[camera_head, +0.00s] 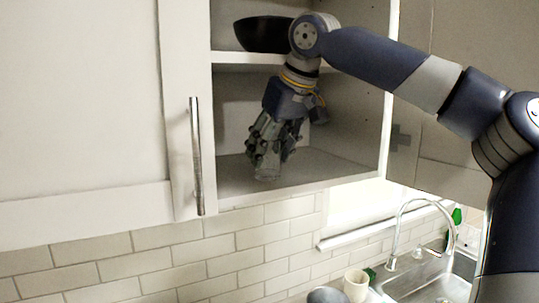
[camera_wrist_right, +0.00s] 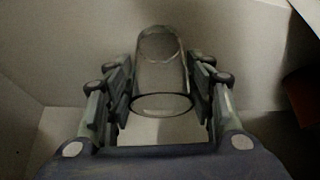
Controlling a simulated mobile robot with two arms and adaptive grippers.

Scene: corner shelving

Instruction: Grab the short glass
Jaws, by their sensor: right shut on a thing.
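The short glass (camera_wrist_right: 161,78) is clear and stands between the two fingers of my right gripper (camera_wrist_right: 160,95) in the right wrist view. The fingers press on its sides. In the head view the glass (camera_head: 267,172) shows faintly below the fingertips, at the lower shelf of the open cabinet. My right gripper (camera_head: 273,150) reaches down into that lower compartment and is shut on the glass. Whether the glass touches the shelf cannot be told. My left gripper is not in view.
A black bowl (camera_head: 263,34) sits on the upper shelf (camera_head: 235,58), close to my right wrist. The lower shelf (camera_head: 232,178) is bare around the glass. A cabinet door with a handle (camera_head: 197,155) is at the left. A sink (camera_head: 430,283), faucet (camera_head: 399,225) and cup (camera_head: 356,284) are below.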

